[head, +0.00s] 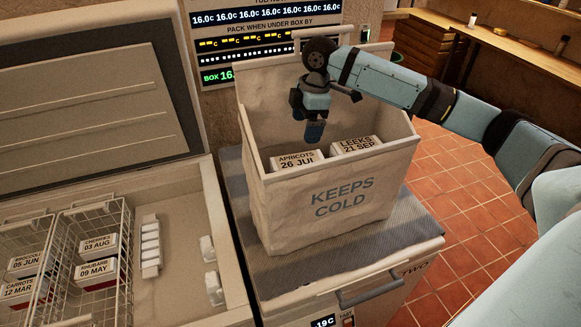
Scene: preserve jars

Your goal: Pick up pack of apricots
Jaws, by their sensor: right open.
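The pack of apricots (297,160) is a white box labelled "APRICOTS 26 JUL". It sits inside the beige "KEEPS COLD" bag (318,212), at the left near the front wall, and its lower part is hidden by that wall. A leeks pack (355,146) labelled "21 SEP" is beside it on the right. My right gripper (314,132) points down over the open bag, above and slightly right of the apricots pack. It is open and appears empty; no contact with a pack shows. My left gripper is not in view.
An open chest freezer (213,297) at left has wire baskets (128,262) with labelled packs, including cherries (98,243) and rhubarb (97,268). The bag stands on a grey mat (277,279). Its tall walls surround the packs. A display panel (266,27) is behind.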

